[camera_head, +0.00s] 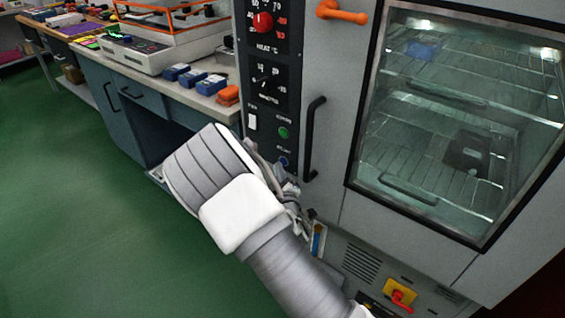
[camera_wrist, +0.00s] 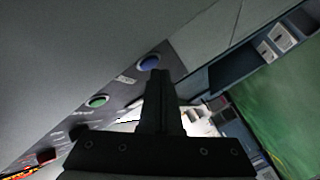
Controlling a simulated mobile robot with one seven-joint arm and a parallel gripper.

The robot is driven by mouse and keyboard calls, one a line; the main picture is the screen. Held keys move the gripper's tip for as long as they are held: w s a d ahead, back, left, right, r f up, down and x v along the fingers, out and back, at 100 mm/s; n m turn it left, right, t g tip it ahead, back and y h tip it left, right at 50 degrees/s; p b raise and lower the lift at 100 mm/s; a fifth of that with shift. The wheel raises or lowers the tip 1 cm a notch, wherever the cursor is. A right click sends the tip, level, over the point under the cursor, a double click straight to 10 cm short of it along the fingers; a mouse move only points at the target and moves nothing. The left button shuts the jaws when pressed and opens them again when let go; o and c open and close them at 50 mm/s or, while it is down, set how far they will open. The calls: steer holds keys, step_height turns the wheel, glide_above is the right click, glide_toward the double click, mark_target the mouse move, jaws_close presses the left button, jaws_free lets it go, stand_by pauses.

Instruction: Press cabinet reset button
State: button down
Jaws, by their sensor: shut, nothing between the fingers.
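The blue button (camera_wrist: 150,62) sits at the end of the dark control panel in the wrist view, in a metal ring. In the head view the blue button (camera_head: 284,162) shows low on the cabinet's panel, just above my gripper (camera_head: 288,190). Its label is too small to read. In the wrist view my gripper (camera_wrist: 160,76) is shut and empty, and its fingertips appear just beside the blue button's lower edge. I cannot tell whether they touch it. In the head view my wrist partly hides the fingers.
A green button (camera_head: 283,132) is above the blue one, with a white switch (camera_head: 252,121) and knobs. A black door handle (camera_head: 314,138) and glass door (camera_head: 455,120) are to the right. A workbench (camera_head: 200,98) with blue boxes is left; green floor is clear.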

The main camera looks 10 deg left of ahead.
steer(key=shift+w+d, duration=0.25)
steer(key=shift+w, duration=0.15)
stand_by(0.3)
steer(key=shift+s, duration=0.1)
steer(key=shift+s+a, duration=0.45)
steer(key=shift+s, duration=0.2)
steer(key=shift+s, duration=0.1)
steer(key=s, duration=0.1)
steer(key=s+a, duration=0.2)
steer(key=s, duration=0.1)
steer(key=shift+a+b, duration=0.25)
steer(key=shift+b, duration=0.15)
steer(key=shift+s, duration=0.1)
stand_by(0.6)
